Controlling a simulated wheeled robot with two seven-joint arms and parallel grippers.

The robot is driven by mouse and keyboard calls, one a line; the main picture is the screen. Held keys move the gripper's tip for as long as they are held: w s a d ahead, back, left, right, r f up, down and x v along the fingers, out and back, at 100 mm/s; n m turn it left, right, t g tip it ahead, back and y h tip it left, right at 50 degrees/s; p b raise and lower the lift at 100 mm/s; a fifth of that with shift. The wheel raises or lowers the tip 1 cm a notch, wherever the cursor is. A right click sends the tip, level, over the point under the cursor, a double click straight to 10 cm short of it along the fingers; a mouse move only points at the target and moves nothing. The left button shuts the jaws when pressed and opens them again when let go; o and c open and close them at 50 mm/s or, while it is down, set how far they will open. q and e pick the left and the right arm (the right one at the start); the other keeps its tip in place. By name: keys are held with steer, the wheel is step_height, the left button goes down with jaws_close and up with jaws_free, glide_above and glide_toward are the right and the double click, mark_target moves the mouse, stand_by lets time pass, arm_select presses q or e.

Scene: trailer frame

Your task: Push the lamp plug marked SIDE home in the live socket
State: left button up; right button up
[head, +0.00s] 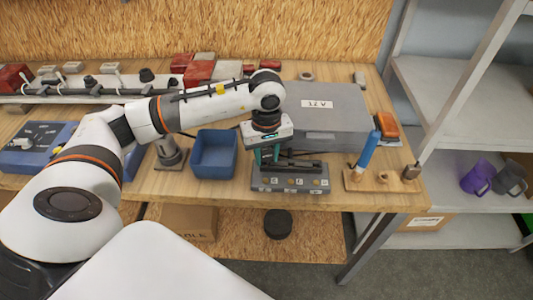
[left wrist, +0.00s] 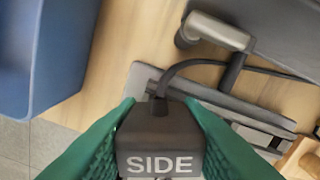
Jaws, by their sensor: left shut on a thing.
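The black plug marked SIDE (left wrist: 158,140) is held between the green fingers of my left gripper (left wrist: 161,112), its label facing the wrist camera. A dark cable leaves its far end and curves right. In the head view my left gripper (head: 267,157) points down at the left part of the grey socket block (head: 290,186), which has several small marked positions along its front. The block also shows behind the plug in the left wrist view (left wrist: 141,78). The plug's pins are hidden, so I cannot tell how far it sits in a socket, or which socket is live. My right gripper is out of view.
A blue bin (head: 214,154) stands left of the block. A grey 12 V case (head: 325,112) is behind it. A wooden stand (head: 382,181) with a blue-handled tool (head: 367,151) is to the right. The bench's front edge is close to the block.

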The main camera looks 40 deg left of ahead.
arm_select(q)
steer(key=shift+s+f, duration=0.15)
steer(key=shift+f, duration=0.25)
stand_by(0.8)
steer(key=o, duration=0.6)
steer(key=shift+d, duration=0.1)
steer(key=shift+o, duration=0.9)
steer(key=shift+d+f, duration=0.1)
steer(key=shift+f, duration=0.05)
steer(key=shift+b, duration=0.3)
steer(key=shift+c, duration=0.8)
steer(key=shift+r, duration=0.2)
